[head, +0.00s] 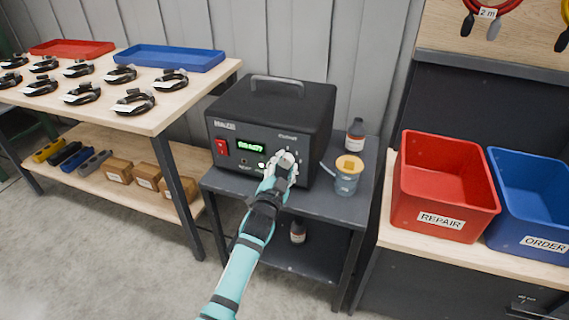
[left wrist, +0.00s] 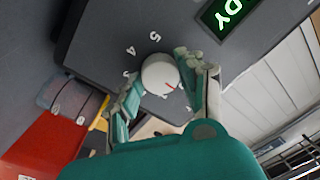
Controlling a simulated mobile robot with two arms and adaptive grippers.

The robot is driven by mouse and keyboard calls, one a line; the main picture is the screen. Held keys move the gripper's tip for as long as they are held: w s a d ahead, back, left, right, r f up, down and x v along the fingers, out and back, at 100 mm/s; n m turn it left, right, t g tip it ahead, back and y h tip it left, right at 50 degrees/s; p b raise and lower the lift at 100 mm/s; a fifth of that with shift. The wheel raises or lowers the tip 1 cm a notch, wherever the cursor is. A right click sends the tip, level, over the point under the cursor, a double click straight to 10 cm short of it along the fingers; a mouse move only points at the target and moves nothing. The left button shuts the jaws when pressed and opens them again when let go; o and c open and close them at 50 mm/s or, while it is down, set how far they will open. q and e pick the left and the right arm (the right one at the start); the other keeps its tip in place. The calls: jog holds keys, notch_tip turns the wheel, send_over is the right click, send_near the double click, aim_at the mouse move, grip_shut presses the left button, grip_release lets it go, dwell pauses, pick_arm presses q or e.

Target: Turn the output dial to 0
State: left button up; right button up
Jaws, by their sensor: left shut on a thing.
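The output dial (left wrist: 158,72) is a round white knob with a red pointer line on the front of a dark power unit (head: 270,100). In the left wrist view its pointer faces down and right in the picture, away from the printed 5, 4 and 3; the mark nearest the pointer is not readable. My left gripper (head: 284,162) is shut on the dial, one finger on each side, and hides it in the head view. The unit has a lit green display (head: 250,146), seemingly reading READY, and a red switch (head: 221,147). My right gripper is not in view.
A wooden table (head: 150,122) is at left.

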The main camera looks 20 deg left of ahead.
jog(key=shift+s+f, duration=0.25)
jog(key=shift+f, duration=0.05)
pick_arm(q)
jog(key=o, duration=1.2)
jog(key=shift+c, duration=0.2)
jog(key=shift+s, duration=0.1)
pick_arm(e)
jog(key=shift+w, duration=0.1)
pick_arm(q)
jog(key=s, duration=1.1)
jog(key=shift+s+f, duration=0.3)
jog(key=shift+s, duration=0.1)
